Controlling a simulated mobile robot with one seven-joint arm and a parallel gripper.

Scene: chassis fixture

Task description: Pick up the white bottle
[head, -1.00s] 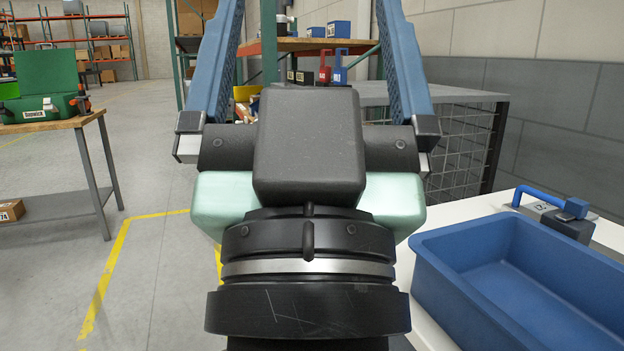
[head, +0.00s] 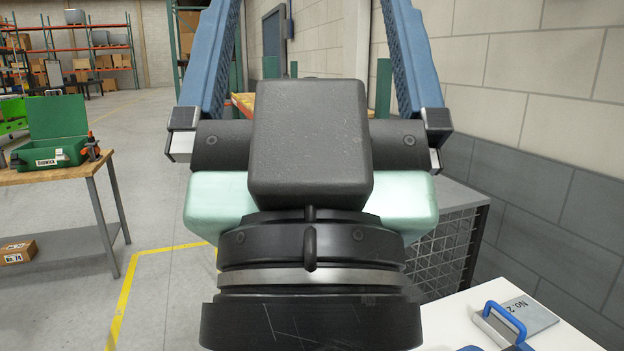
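I see no white bottle in the head view. My gripper (head: 312,45) fills the middle of the picture, with its black and pale green body in front. Its two blue fingers stand wide apart and run off the top edge, so their tips are out of view. Nothing shows held between them. My gripper and wrist hide much of the middle of the scene.
A white tabletop (head: 464,312) is at lower right, bearing a blue-handled item (head: 506,322) and a grey plate (head: 533,312). Behind it stands a wire-mesh cage (head: 447,252). At left, a workbench (head: 98,158) holds an open green case (head: 57,133). Open floor lies between.

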